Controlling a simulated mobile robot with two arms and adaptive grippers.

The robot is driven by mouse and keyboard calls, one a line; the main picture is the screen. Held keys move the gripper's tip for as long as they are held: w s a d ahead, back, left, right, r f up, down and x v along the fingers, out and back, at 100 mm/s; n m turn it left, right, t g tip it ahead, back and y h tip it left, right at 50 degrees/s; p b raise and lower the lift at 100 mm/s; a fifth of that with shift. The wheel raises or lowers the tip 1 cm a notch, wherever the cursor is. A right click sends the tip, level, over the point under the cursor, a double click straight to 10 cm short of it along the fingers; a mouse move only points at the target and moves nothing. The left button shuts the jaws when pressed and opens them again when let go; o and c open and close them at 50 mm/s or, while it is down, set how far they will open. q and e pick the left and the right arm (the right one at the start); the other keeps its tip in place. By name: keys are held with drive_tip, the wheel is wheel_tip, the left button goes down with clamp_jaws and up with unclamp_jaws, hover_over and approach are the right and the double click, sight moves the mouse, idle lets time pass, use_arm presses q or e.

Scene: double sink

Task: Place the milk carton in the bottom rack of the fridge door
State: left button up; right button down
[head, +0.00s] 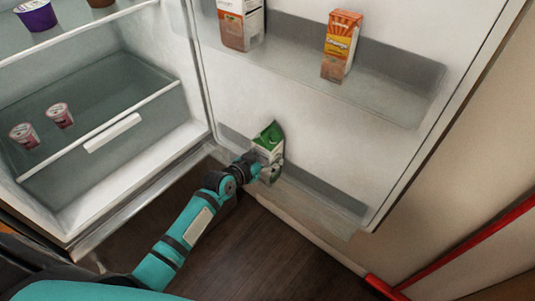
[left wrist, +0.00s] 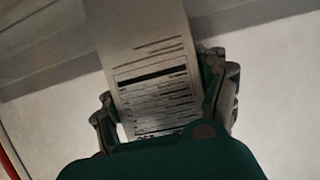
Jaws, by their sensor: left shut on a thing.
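The milk carton (head: 268,143) is white and green with a gabled top, and stands a little tilted at the bottom rack (head: 325,192) of the open fridge door. My left gripper (head: 268,170) is shut on the carton from the near side. In the left wrist view the carton's printed white side (left wrist: 152,75) sits between the two fingers (left wrist: 165,110). The carton's lower end is hidden behind the gripper, so I cannot tell whether it touches the rack floor. My right gripper is not in view.
The upper door rack holds an orange juice carton (head: 341,47) and a larger carton (head: 241,24). Small pink cups (head: 60,115) sit in the fridge drawer at left. The bottom rack is empty to the carton's right. A red bar (head: 470,246) runs at lower right.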

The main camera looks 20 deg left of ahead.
use_arm(q)
drive_tip(key=shift+w+r, duration=0.1)
drive_tip(key=shift+r, duration=0.05)
drive_tip(key=o, duration=1.3)
drive_tip(key=shift+f, duration=0.25)
drive_tip(key=shift+c, duration=0.2)
drive_tip(key=o, duration=0.5)
drive_tip(key=shift+r, duration=0.15)
